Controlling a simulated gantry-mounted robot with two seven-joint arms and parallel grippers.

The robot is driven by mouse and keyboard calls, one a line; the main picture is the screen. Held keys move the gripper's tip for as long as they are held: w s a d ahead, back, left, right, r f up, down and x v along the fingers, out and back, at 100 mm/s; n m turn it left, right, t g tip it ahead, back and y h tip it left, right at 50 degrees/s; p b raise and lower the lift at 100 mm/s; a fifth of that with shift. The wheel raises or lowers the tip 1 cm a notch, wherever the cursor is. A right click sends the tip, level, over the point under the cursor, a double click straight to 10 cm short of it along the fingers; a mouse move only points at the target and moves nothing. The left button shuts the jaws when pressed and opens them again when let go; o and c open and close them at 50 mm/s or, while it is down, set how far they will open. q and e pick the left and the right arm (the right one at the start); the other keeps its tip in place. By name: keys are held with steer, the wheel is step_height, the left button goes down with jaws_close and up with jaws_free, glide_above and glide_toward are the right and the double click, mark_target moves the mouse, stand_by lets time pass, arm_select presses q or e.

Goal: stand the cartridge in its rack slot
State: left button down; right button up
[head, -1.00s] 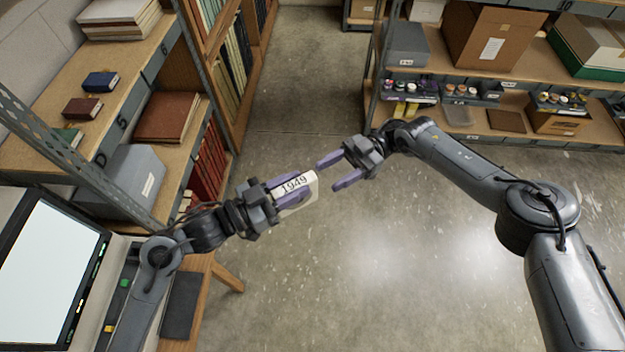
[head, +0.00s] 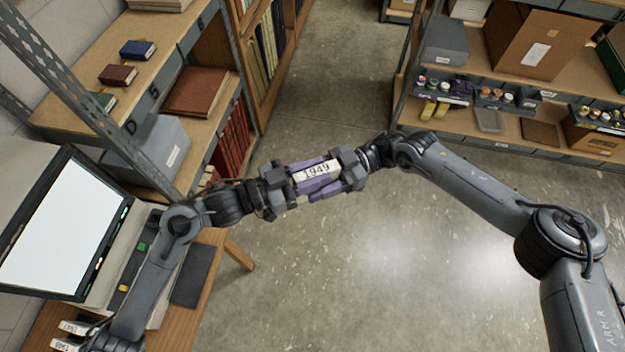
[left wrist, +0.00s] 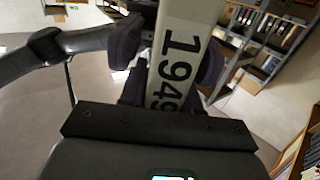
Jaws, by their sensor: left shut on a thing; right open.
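The cartridge (head: 318,170) is a pale block with a strip marked 1949, held in the air in the middle of the head view. My left gripper (head: 308,176) is shut on its left end. My right gripper (head: 337,174) is open, its fingers on either side of the cartridge's right end; whether they touch it cannot be told. In the left wrist view the cartridge (left wrist: 183,50) runs upward from between the dark fingers. Two similar pale cartridges, one above (head: 73,327) and one below (head: 65,345), stand at the lower left edge; the rack slot itself is not visible.
A wooden desk (head: 205,262) carries a lit monitor (head: 60,225) at the left. Shelving with books and boxes (head: 150,150) stands behind it. Another shelf with boxes (head: 530,38) and small jars is at the back right. The concrete floor (head: 370,270) between is clear.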

arm_select(q)
steer(key=shift+d, duration=0.1)
arm_select(e)
steer(key=shift+s+a+r, duration=0.1)
steer(key=shift+s+a, duration=0.3)
jaws_close()
arm_select(q)
steer(key=c, duration=0.7)
jaws_free()
arm_select(e)
steer(key=shift+w+d, duration=0.1)
